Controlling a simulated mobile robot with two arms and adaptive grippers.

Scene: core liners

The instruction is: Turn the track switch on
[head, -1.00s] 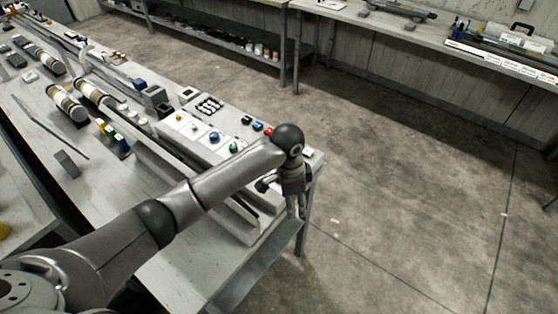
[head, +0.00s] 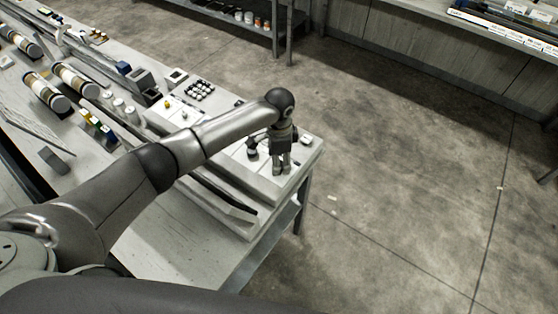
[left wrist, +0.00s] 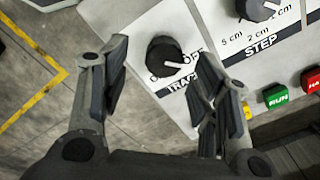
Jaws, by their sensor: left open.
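The track switch (left wrist: 165,52) is a round black knob with a white pointer line, on a white panel lettered TRACK in the left wrist view. Its pointer is turned toward the right of the picture, toward the partly covered OFF lettering. My left gripper (left wrist: 163,50) is open, its two fingers on either side of the knob in the picture. I cannot tell whether they touch it. In the head view my left gripper (head: 282,168) points down over the near right end of the control panel, and my arm hides part of the panel. My right gripper is not in view.
A black STEP knob (left wrist: 258,8) sits beside the track switch. A green button (left wrist: 276,96) and a red button (left wrist: 311,80) are to the right. Core tubes (head: 45,92) lie on the bench at left. Open floor (head: 400,170) lies beyond the bench.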

